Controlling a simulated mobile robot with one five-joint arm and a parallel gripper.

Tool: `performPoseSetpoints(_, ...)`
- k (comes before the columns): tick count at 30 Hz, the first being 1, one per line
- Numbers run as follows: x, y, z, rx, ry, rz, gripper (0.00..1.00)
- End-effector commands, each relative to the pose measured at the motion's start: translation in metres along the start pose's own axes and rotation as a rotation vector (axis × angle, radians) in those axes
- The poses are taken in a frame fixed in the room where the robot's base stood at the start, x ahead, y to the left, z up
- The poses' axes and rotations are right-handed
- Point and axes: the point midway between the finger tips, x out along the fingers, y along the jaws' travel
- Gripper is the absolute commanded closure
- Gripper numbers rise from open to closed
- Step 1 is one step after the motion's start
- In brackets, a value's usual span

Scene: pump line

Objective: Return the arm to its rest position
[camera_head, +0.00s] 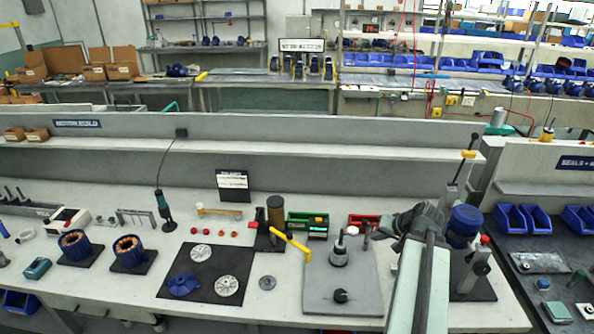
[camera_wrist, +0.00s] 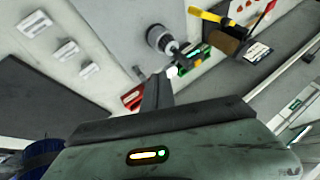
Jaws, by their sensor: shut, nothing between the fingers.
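My arm reaches up from the bottom of the head view, right of the middle. My gripper (camera_head: 376,234) is at its far end, above the bench near the red bin and the grey plate's back right corner. In the wrist view my gripper (camera_wrist: 158,80) shows its dark fingers together, with nothing between them. The bench surface below the fingers is partly hidden by the gripper body.
A grey plate (camera_head: 325,283) with a spindle fixture (camera_head: 338,253) lies left of my arm. A yellow-handled press (camera_head: 275,222), green bin (camera_head: 296,226) and red bin (camera_head: 357,219) stand behind. A blue-topped stand (camera_head: 465,222) is close right. Left lies a black mat (camera_head: 240,262) with parts.

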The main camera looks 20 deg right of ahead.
Motion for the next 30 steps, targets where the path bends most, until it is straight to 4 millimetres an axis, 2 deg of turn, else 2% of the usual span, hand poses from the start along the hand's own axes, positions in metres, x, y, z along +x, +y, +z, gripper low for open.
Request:
performPoseSetpoints(2,0.003,-0.005,0.001,-0.008,-0.004,-0.005,1.0)
performPoseSetpoints(4,0.014,-0.025,0.006,-0.037,-0.02,-0.02,1.0)
performPoseSetpoints(5,0.022,-0.039,0.01,-0.057,-0.031,-0.031,1.0)
performPoseSetpoints(8,0.054,-0.104,0.032,-0.154,-0.083,-0.081,1.0)
performPoseSetpoints(9,0.068,-0.135,0.046,-0.207,-0.11,-0.099,1.0)
performPoseSetpoints(11,0.087,-0.177,0.073,-0.294,-0.16,-0.114,1.0)
performPoseSetpoints(12,0.098,-0.203,0.094,-0.352,-0.199,-0.117,1.0)
performPoseSetpoints(14,0.112,-0.238,0.129,-0.437,-0.262,-0.112,1.0)
performPoseSetpoints(15,0.118,-0.258,0.153,-0.493,-0.305,-0.103,1.0)
performPoseSetpoints(18,0.128,-0.291,0.208,-0.612,-0.404,-0.054,1.0)
performPoseSetpoints(21,0.129,-0.304,0.249,-0.697,-0.485,0.025,1.0)
performPoseSetpoints(23,0.125,-0.3,0.266,-0.728,-0.529,0.102,1.0)
performPoseSetpoints(24,0.119,-0.286,0.266,-0.718,-0.552,0.168,1.0)
performPoseSetpoints(27,0.11,-0.263,0.261,-0.68,-0.582,0.264,1.0)
performPoseSetpoints(30,0.106,-0.257,0.263,-0.649,-0.597,0.293,1.0)
